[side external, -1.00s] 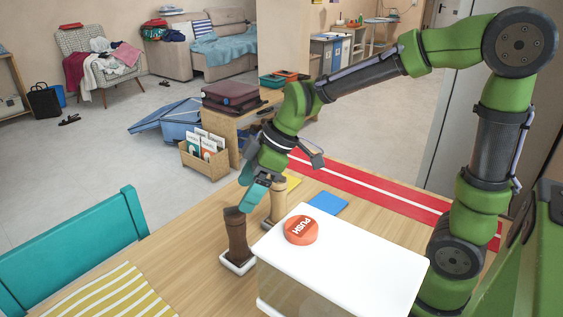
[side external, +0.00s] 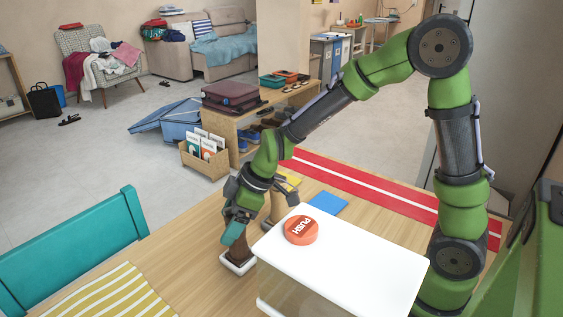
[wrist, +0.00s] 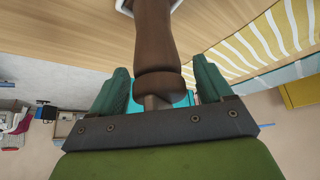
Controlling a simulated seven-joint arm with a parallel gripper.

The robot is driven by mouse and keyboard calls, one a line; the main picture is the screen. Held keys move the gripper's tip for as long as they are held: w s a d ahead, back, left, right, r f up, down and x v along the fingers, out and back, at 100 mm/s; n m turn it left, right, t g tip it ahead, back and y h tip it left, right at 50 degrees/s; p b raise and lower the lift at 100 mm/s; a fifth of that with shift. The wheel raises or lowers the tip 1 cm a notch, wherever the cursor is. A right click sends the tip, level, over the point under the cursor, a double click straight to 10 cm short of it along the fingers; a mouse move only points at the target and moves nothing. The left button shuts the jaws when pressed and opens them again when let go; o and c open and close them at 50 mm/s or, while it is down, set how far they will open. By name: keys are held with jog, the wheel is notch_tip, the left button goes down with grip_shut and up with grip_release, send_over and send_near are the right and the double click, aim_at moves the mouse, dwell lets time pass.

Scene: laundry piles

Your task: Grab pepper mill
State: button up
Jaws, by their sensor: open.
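The dark brown wooden mill (side external: 240,254) stands upright in a small white dish (side external: 226,264) on the table. My gripper (side external: 235,232) is at its upper part, and its teal fingers hide the top in the side view. In the wrist view the dark mill (wrist: 156,45) passes between my two green-teal fingers, which stand apart with a gap on each side. A lighter wooden mill (side external: 272,213) stands just behind, partly hidden by my gripper and the white box.
A white-topped box (side external: 345,255) with an orange PUSH button (side external: 301,230) stands close to the right of the mills. A blue square (side external: 328,203) lies behind it. A striped yellow cloth (side external: 100,295) lies front left, near a teal chair (side external: 75,245).

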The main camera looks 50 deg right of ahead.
grip_shut()
dwell(0.3)
jog(key=shift+r, duration=0.15)
